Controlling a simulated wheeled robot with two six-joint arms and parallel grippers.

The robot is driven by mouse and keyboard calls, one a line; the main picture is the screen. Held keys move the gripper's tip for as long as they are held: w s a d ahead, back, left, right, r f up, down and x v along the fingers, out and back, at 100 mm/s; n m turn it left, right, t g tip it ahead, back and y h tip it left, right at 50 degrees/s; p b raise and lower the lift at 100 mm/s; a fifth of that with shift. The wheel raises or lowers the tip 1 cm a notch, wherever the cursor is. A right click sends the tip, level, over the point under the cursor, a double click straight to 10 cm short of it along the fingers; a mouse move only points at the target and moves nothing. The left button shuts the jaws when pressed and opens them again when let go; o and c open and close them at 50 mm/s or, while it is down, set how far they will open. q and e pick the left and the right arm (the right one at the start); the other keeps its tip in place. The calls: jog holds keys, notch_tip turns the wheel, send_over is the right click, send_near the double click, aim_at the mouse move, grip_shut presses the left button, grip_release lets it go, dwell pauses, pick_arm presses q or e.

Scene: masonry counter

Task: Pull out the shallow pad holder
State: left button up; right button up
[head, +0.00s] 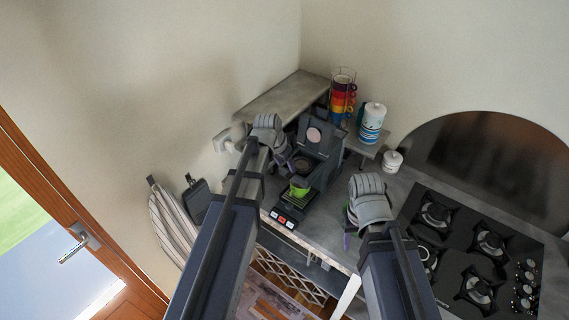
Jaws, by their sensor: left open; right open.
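A dark coffee machine (325,170) stands on the grey counter, with red-lit buttons on its front base. Its upper part looks raised, with a pale round disc (314,135) on it. A dark round part below the disc may be the pad holder (303,165); it is small and partly covered by my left gripper. A green cup (299,187) sits at the front of the machine. My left gripper (284,161) is open beside the machine's upper left side; contact cannot be told. My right gripper (348,229) is open at the right of the machine, above the counter's front.
Stacked coloured cups (343,97) and a blue-white canister (372,123) stand on raised shelves behind. A small white jar (392,161) stands at right. A black gas hob (470,250) fills the right counter. Something green shows partly behind my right gripper.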

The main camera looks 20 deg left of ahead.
aim_at(290, 174)
pick_arm(q)
jog(key=shift+b+x, duration=3.25)
jog(key=shift+x, duration=0.6)
jog(key=shift+c, duration=0.2)
grip_shut()
jog(key=shift+r+p, duration=1.45)
jog(key=shift+r, duration=0.05)
dwell(0.4)
jog(key=shift+r+p, duration=1.45)
